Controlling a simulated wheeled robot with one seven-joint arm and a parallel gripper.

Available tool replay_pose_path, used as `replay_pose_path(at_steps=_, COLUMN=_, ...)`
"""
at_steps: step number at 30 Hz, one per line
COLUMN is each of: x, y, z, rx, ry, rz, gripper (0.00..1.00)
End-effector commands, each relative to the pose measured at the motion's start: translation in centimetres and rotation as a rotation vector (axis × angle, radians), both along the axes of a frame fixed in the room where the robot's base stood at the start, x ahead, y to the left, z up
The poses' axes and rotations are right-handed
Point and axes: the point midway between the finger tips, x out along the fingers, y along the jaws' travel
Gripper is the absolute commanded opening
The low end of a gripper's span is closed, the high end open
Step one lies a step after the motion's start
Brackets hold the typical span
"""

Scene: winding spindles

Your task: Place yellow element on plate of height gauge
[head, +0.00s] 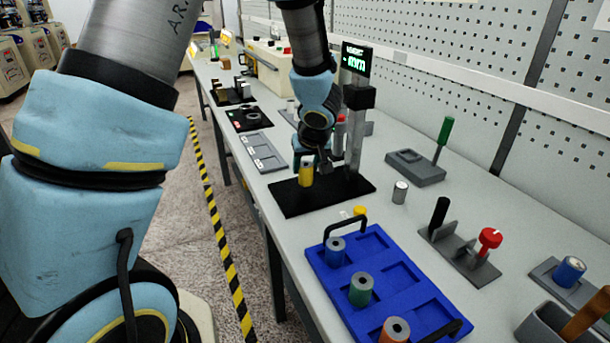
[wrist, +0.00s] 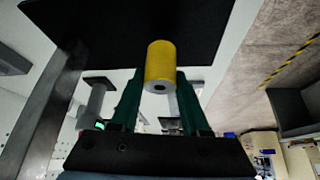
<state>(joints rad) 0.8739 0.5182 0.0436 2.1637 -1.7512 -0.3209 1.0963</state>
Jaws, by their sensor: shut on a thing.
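The yellow element (head: 306,175) is a small upright cylinder over the black plate (head: 345,190) of the height gauge. My gripper (head: 309,163) is shut on it. The wrist view shows the yellow element (wrist: 160,62) between the green fingers, its end with a dark hole facing the camera. The black plate (wrist: 105,25) lies beyond it there. I cannot tell whether the element touches the plate or hangs just above it. The height gauge (head: 357,120) has a grey column and a lit display at the plate's back, right of my gripper.
A blue tray (head: 400,257) with several coloured cylinders and a black handle stands in front of the plate. A silver cylinder (head: 400,191) stands right of the plate. A grey fixture (head: 415,168) and a red-knobbed stand (head: 488,240) are farther right. A grey tray (head: 263,152) lies behind.

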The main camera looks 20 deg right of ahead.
Motion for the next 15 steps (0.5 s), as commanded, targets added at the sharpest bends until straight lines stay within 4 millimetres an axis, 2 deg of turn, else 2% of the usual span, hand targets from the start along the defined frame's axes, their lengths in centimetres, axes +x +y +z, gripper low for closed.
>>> replay_pose_path(at_steps=1, x=-0.2, y=-0.2, z=-1.2, rx=-0.003, ry=-0.002, rz=-0.001, gripper=0.0)
replay_pose_path(at_steps=5, x=-0.5, y=-0.4, z=-2.1, rx=-0.002, ry=-0.001, rz=-0.001, gripper=0.0)
replay_pose_path(at_steps=15, x=-0.6, y=-0.5, z=-2.1, rx=-0.001, ry=-0.001, rz=0.0, gripper=0.0)
